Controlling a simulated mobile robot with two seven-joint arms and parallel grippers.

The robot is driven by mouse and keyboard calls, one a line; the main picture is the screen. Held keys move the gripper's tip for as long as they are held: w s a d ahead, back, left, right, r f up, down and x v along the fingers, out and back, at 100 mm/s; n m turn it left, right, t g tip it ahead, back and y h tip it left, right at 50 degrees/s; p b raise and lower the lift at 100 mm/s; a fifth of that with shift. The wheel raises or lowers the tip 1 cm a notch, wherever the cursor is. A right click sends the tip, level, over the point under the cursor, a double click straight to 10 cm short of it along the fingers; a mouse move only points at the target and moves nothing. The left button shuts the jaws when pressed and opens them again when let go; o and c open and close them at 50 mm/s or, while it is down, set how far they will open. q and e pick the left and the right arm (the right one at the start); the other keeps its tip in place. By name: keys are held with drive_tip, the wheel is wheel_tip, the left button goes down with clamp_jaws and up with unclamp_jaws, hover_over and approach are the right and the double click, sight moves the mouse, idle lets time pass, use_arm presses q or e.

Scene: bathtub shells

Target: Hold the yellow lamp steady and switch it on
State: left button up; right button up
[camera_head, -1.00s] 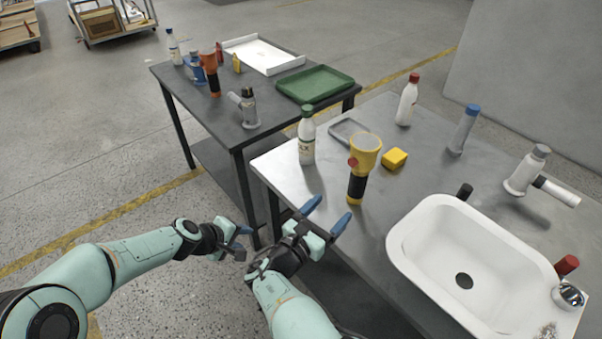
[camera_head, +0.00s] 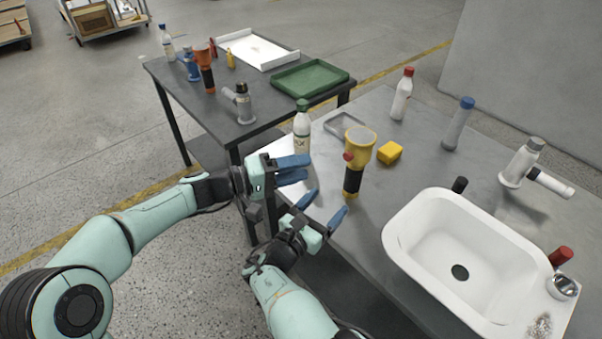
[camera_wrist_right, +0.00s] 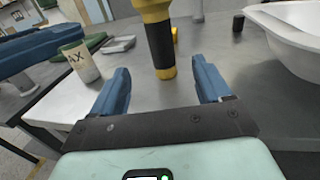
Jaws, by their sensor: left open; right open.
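The yellow lamp (camera_head: 359,143) with a black grip stands upright on the metal table, with a red knob (camera_head: 348,157) on the left of its head. It also shows in the right wrist view (camera_wrist_right: 160,45), beyond the fingertips and between them. My right gripper (camera_head: 324,204) is open and empty, low in front of the lamp at the table's near edge. My left gripper (camera_head: 306,168) has its blue fingers pointing right towards the lamp's left side, apart from it. It is open and empty. In the right wrist view its blue fingers (camera_wrist_right: 40,48) show at the left.
A green-capped white bottle (camera_head: 302,128) stands just behind my left fingers. A yellow block (camera_head: 390,152) and a grey tray (camera_head: 345,122) lie behind the lamp. A white basin (camera_head: 400,235) fills the right front. An orange lamp (camera_head: 205,72) stands on the far table.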

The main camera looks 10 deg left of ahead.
sight(349, 179)
drive_tip(key=x, duration=1.3)
drive_tip(key=shift+w+f, duration=0.1)
drive_tip(key=shift+w, duration=0.05)
drive_tip(key=c, duration=1.1)
use_arm(q)
clamp_jaws()
use_arm(e)
drive_tip(key=shift+c, duration=0.2)
